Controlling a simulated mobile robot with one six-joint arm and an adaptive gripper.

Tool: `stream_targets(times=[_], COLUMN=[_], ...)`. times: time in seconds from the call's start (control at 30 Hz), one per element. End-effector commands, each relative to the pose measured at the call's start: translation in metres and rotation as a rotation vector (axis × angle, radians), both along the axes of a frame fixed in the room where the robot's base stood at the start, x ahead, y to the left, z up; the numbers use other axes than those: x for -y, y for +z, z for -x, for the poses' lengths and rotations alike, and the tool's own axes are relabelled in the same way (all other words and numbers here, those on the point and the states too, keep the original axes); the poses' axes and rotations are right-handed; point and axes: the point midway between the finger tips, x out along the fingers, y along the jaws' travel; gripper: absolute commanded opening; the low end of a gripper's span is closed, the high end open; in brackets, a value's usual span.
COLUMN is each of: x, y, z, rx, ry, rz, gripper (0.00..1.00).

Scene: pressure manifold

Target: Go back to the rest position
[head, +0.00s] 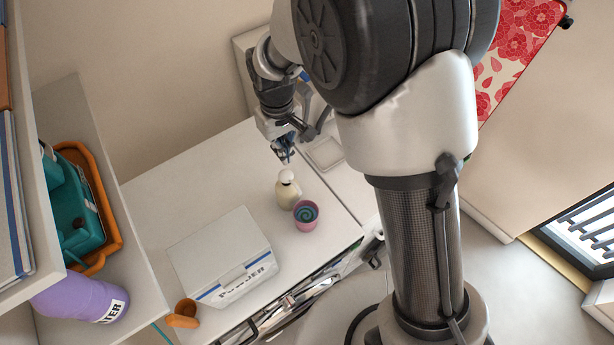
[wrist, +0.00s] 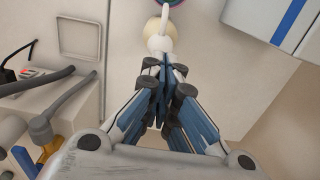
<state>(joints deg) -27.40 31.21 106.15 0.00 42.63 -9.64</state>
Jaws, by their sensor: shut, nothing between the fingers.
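My gripper (head: 286,153) is shut and empty. It hangs above the white counter (head: 180,215), just behind and above a cream pump bottle (head: 287,190). In the wrist view the fingertips (wrist: 165,62) point toward the bottle (wrist: 158,32), which shows beyond them and is partly covered by them. I cannot tell from the pictures how wide the gap between fingertips and pump is. My arm reaches from its column at the right over to the counter.
A white powder box (head: 222,262) and an orange scoop-like item (head: 183,315) are at the front left. A shelf at left holds a teal case (head: 80,215) and purple bottle (head: 82,300).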

Motion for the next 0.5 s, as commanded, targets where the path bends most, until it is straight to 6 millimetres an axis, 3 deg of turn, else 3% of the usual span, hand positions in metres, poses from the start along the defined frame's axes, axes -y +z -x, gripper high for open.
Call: stream_targets(times=[0.27, 0.37, 0.5], x=[0.002, 0.014, 0.048], y=[0.003, 0.015, 0.049], z=[0.000, 0.001, 0.010], rx=[0.005, 0.022, 0.071], ry=[-0.006, -0.034, -0.115], rz=[-0.002, -0.011, -0.034], gripper=[0.00, 0.00, 0.00])
